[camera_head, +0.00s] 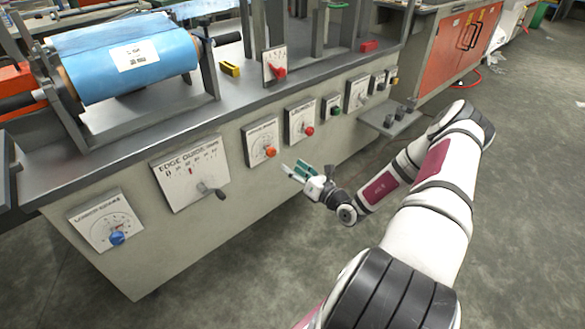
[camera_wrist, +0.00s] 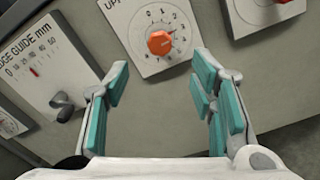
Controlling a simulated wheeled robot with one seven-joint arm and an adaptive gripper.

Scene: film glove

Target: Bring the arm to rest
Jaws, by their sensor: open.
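My arm (camera_head: 430,220) reaches forward from the lower right in the head view, bent at the elbow. My gripper (camera_head: 293,172) is in front of the machine's control panel, near the dial with the orange knob (camera_head: 270,152). In the wrist view my gripper (camera_wrist: 160,85) is open, its teal-padded fingers wide apart with nothing between them. The orange knob (camera_wrist: 160,42) shows ahead, beyond the fingertips and apart from them. The edge guide panel (camera_head: 192,172) with its dark lever knob (camera_head: 213,192) is to the left of the gripper; the lever also shows in the wrist view (camera_wrist: 62,104).
The machine front (camera_head: 150,255) carries several dials, including a blue knob (camera_head: 117,238) and a red knob (camera_head: 309,131). A small shelf (camera_head: 388,124) juts out near my elbow. A blue film roll (camera_head: 125,58) lies on top. Open floor (camera_head: 530,200) lies to the right.

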